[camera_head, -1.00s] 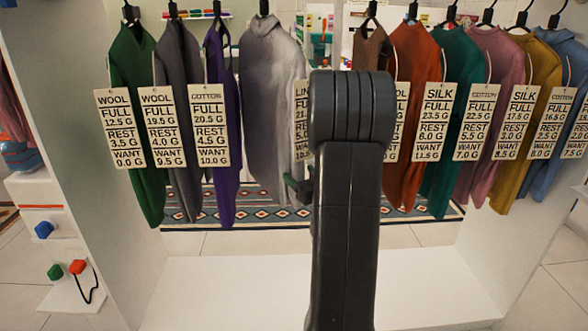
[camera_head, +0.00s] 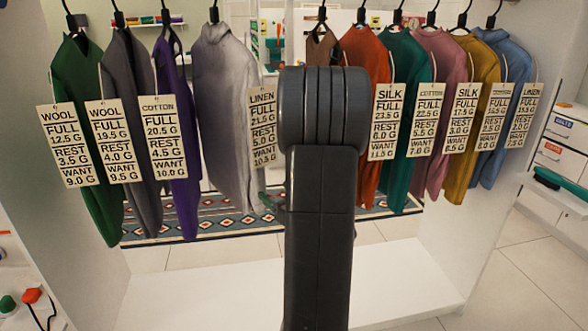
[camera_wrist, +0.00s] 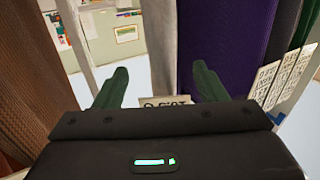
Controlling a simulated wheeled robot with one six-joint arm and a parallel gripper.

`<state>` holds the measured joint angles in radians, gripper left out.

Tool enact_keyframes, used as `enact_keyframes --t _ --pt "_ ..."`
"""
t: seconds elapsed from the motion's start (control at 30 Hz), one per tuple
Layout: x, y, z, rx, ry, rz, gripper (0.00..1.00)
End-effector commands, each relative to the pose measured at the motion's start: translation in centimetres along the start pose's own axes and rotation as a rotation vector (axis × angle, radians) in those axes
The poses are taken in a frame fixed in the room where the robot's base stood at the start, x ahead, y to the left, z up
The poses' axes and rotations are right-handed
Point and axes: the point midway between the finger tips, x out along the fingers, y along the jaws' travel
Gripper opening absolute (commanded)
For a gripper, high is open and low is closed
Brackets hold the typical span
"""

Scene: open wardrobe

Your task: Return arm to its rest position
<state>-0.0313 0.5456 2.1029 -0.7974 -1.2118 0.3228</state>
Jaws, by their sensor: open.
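My arm (camera_head: 320,220) stands upright in front of the open wardrobe and covers part of the middle of the rail's garments. In the head view my gripper is mostly hidden behind the arm; a bit of dark green shows at its left edge. In the wrist view my gripper (camera_wrist: 160,82) is open, its two green fingers spread with no garment held. Beyond the fingers are a pale grey garment (camera_wrist: 163,40), a purple garment (camera_wrist: 222,45) to the right and a brown garment (camera_wrist: 25,75) to the left. A white tag (camera_wrist: 165,101) shows between the fingers, partly hidden.
A row of tagged garments hangs across the wardrobe, from a green one (camera_head: 85,150) to a blue one (camera_head: 508,110). The white wardrobe floor (camera_head: 200,295) is bare. A white drawer unit (camera_head: 560,150) stands at right. Red and green knobs (camera_head: 31,296) are at lower left.

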Motion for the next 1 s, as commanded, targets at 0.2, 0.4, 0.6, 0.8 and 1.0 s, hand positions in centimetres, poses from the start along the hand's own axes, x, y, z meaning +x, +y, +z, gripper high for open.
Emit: enact_keyframes --t 0.2,0.4,0.6,0.8,1.0 --pt "3.4 -0.1 0.1 -0.001 0.001 -0.005 0.65" --pt "7.4 -0.1 0.1 -0.001 0.001 -0.005 0.65" --pt "11.1 -0.1 0.1 0.0 0.001 -0.003 0.65" --pt "13.3 -0.1 0.1 0.001 0.0 -0.001 0.65" --pt "13.0 0.5 0.0 0.001 0.0 0.0 0.65"
